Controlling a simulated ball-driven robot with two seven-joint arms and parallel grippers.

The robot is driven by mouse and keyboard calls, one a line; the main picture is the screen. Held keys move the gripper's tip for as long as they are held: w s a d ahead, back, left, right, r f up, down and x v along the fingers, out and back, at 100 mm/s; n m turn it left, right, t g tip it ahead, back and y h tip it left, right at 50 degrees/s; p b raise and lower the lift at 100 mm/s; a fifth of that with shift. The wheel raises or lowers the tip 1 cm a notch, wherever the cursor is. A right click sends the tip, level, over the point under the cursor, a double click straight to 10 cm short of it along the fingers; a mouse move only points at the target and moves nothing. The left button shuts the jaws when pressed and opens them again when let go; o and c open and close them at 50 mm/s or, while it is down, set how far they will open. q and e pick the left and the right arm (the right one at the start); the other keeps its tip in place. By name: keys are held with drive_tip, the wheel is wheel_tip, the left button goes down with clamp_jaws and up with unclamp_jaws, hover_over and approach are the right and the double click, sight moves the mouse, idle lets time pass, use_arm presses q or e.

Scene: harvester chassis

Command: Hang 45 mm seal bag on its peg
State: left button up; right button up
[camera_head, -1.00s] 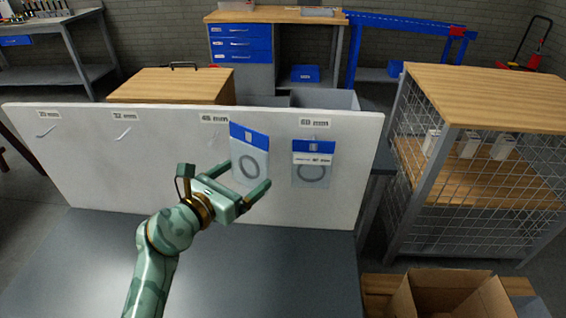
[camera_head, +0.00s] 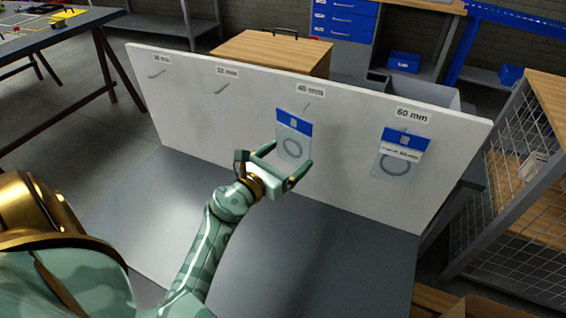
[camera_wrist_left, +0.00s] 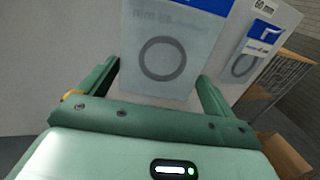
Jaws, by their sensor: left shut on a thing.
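My left gripper (camera_head: 286,160) is shut on the 45 mm seal bag (camera_head: 294,136), a clear bag with a blue header and a grey ring. The bag is upright in front of the white peg board (camera_head: 350,150). The 45 mm peg (camera_head: 307,107) shows just above the bag's header, under the 45 mm label (camera_head: 310,91). I cannot tell whether the bag touches the peg. In the left wrist view the bag (camera_wrist_left: 163,60) is between the two fingers, its header partly cut off by the frame's top. My right gripper is not in view.
Another blue-headed bag (camera_head: 403,152) hangs under the 60 mm label (camera_head: 412,115), to the right. Two bare pegs are on the left; one is under the 32 mm label (camera_head: 227,72). The grey bench top (camera_head: 270,240) is clear. A wire-mesh shelf (camera_head: 520,190) stands at right.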

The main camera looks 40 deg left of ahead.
use_arm(q)
drive_tip(key=w+a+f+b, duration=0.1)
drive_tip(key=w+b, duration=0.1)
drive_tip(key=w, duration=0.4)
drive_tip(key=shift+w+a+f, duration=0.15)
drive_tip(key=shift+w+a, duration=0.15)
drive_tip(key=shift+w, duration=0.1)
idle(0.5)
drive_tip(key=o, duration=0.8)
drive_tip(key=shift+s, duration=0.1)
